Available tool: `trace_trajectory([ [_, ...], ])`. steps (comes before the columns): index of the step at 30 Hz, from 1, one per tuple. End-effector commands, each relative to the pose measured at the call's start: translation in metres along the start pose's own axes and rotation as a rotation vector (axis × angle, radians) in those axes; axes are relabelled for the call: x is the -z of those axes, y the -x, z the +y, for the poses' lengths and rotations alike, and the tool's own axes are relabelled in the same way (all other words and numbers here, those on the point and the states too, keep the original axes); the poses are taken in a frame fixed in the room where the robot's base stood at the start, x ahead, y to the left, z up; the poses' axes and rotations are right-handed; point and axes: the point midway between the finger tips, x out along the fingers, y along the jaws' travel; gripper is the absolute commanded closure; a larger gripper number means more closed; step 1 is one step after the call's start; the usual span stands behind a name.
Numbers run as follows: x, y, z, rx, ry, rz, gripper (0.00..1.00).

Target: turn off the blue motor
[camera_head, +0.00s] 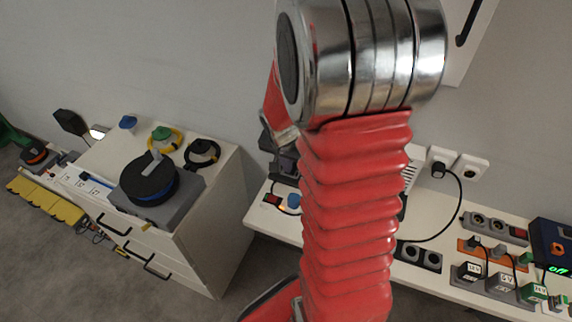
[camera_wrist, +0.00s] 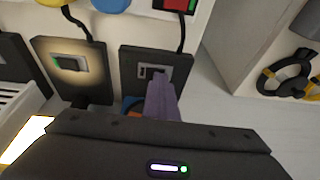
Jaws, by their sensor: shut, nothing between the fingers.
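My gripper (camera_wrist: 160,97) shows in the wrist view as closed purple fingers, with nothing between them. The fingertips are right at the switch of a black box (camera_wrist: 128,72); I cannot tell whether they touch it. A second black box (camera_wrist: 85,90) to its left has a switch with a green mark, lit by a bright spot. A blue round part (camera_wrist: 110,4), perhaps the blue motor, is cut off at the top edge. In the head view a blue round part (camera_head: 294,201) lies on the white bench, left of my red arm. My gripper is hidden there.
A yellow round part (camera_wrist: 60,2) and a red-green switch (camera_wrist: 178,5) are at the top of the wrist view. A white cabinet (camera_head: 215,233) with a black reel (camera_head: 150,180) stands left. Sockets, plugs and cables crowd the bench right of my arm.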

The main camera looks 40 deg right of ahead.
Motion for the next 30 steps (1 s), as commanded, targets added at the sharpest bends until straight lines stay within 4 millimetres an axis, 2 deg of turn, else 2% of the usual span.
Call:
trace_trajectory([
  [1,-0.006,-0.007,0.007,-0.012,0.000,-0.016,1.00],
  [7,-0.006,-0.006,0.015,-0.016,0.001,-0.017,1.00],
  [20,-0.006,-0.004,0.018,-0.020,0.000,-0.021,1.00],
  [26,-0.001,0.009,0.015,-0.015,0.000,-0.015,1.00],
  [30,0.007,0.028,0.012,-0.006,0.000,-0.004,1.00],
])
